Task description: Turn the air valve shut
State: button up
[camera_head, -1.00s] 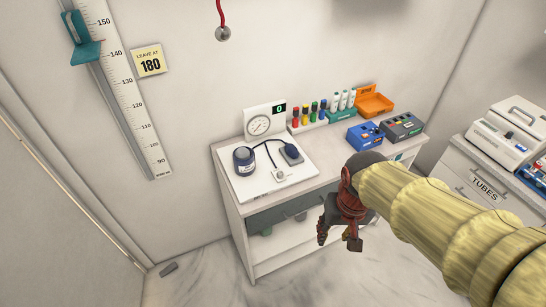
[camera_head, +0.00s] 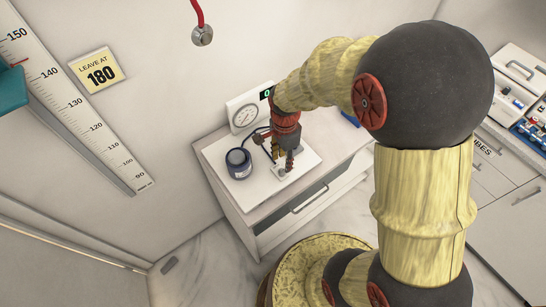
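The blood pressure set lies on a white board (camera_head: 300,165) on top of the cabinet. Its dark blue cuff (camera_head: 239,163) is at the left of the board, and a dark tube runs from it towards my gripper. The gauge panel (camera_head: 246,114) stands behind and its display reads 0. My gripper (camera_head: 281,165) points down over the board, right of the cuff, where the small valve fitting sits. The fingers mostly cover the valve. I cannot tell whether they touch it or how far apart they are. The bulb is hidden behind my gripper.
My arm hides most of the cabinet top's right side; an edge of a blue box (camera_head: 350,119) shows there. A height scale (camera_head: 85,100) and a "LEAVE AT 180" sign (camera_head: 96,70) are on the left wall. Floor is free at front left.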

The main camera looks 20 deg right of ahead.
aim_at(282, 171)
jog(key=shift+w+m, duration=0.4)
jog(key=shift+m, duration=0.2)
jog(key=shift+s+r+m, duration=0.15)
jog(key=shift+m, duration=0.55)
notch_tip(282, 171, down, 8)
jog(key=shift+r+b, duration=0.1)
jog(key=shift+b, duration=0.4)
jog(key=shift+c, duration=0.9)
jog(key=c, duration=0.8)
